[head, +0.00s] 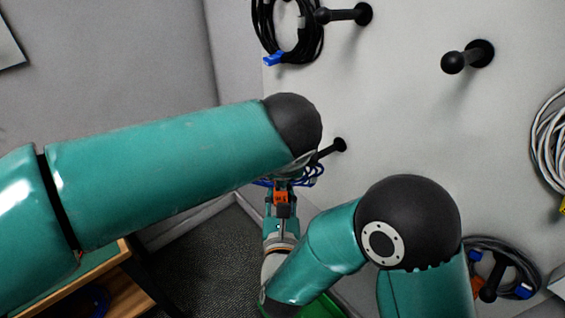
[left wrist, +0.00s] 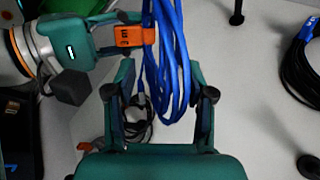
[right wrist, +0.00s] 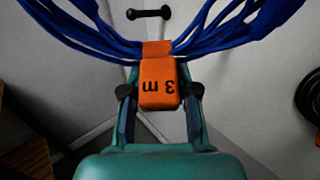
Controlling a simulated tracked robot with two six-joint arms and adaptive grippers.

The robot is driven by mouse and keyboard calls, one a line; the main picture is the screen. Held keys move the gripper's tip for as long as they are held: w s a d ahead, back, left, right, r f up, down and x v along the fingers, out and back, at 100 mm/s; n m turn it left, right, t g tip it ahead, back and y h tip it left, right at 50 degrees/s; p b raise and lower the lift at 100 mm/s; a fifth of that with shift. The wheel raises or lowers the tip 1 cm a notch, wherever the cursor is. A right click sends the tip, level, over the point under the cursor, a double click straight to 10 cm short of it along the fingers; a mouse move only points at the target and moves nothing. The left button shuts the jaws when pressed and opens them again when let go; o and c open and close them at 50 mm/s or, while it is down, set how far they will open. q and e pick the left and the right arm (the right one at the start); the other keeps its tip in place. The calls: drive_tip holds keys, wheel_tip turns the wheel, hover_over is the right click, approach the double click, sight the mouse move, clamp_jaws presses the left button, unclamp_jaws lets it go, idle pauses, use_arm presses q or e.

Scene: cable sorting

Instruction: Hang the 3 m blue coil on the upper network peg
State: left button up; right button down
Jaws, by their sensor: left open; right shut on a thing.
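The blue coil (head: 314,172) hangs from an orange 3 m tag (right wrist: 160,84), partly hidden behind my left arm in the head view. My right gripper (right wrist: 160,108) is shut on the tag, with the loops spreading away beyond it. My left gripper (left wrist: 165,95) is open, with the blue strands (left wrist: 172,55) passing between or just beyond its fingers; contact cannot be told. It is hidden in the head view. A bare black peg (head: 334,147) sticks out close to the blue coil. Which peg is the upper network one is not marked.
A black cable coil (head: 290,30) with a blue plug hangs near the upper peg (head: 345,14). Another peg (head: 468,57) to its right is empty. A grey coil (head: 552,140) hangs at the right edge, and a dark coil (head: 505,262) lower right. A wooden shelf (head: 125,290) stands lower left.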

use_arm(q)
clamp_jaws()
use_arm(e)
drive_tip(key=c, duration=0.8)
unclamp_jaws()
